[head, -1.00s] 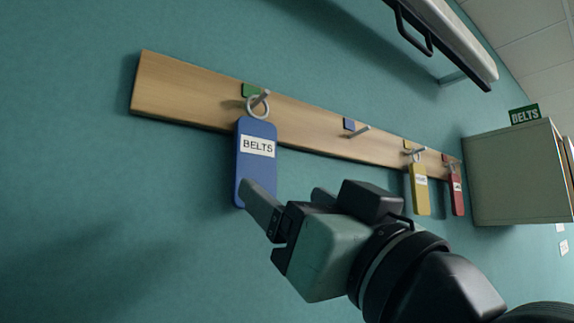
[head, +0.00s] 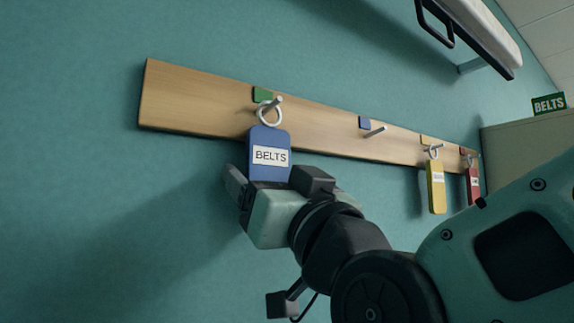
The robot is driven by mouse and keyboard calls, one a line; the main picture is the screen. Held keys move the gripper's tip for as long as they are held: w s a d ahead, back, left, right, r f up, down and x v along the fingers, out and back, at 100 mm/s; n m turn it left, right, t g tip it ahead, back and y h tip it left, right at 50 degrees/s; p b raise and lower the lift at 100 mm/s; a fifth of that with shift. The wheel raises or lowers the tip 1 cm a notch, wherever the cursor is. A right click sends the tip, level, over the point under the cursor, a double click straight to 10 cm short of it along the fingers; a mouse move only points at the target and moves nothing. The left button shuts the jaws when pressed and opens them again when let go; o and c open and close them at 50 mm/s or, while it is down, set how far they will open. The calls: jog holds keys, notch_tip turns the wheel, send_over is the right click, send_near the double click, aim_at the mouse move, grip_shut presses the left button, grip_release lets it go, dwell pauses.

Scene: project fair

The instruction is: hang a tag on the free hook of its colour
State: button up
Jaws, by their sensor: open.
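The blue tag (head: 269,142), labelled BELTS, hangs by its white ring (head: 268,112) on the hook (head: 276,101) beside the green colour patch (head: 263,94). The hook (head: 375,131) beside the blue patch (head: 364,122) is bare. A yellow tag (head: 436,190) and a red tag (head: 473,186) hang on the hooks of their own colours to the right. My gripper (head: 240,183) is open at the lower part of the blue tag. One finger shows left of the tag; the other is mostly hidden, so I cannot tell if the tag is between them.
The wooden rail (head: 190,102) runs across the teal wall. A cabinet (head: 520,140) with a green BELTS sign (head: 549,104) stands at the right. A white shelf with a black handle (head: 435,25) juts out above. The wall below the rail at left is clear.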

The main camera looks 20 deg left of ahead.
jog(key=c, duration=0.7)
jog(key=shift+r, duration=0.5)
jog(key=s+d+b, duration=0.4)
jog(key=s+d, duration=0.1)
jog(key=shift+d+b, duration=0.35)
jog(key=shift+b, duration=0.05)
dwell(1.3)
jog(key=shift+r, duration=0.1)
dwell(0.5)
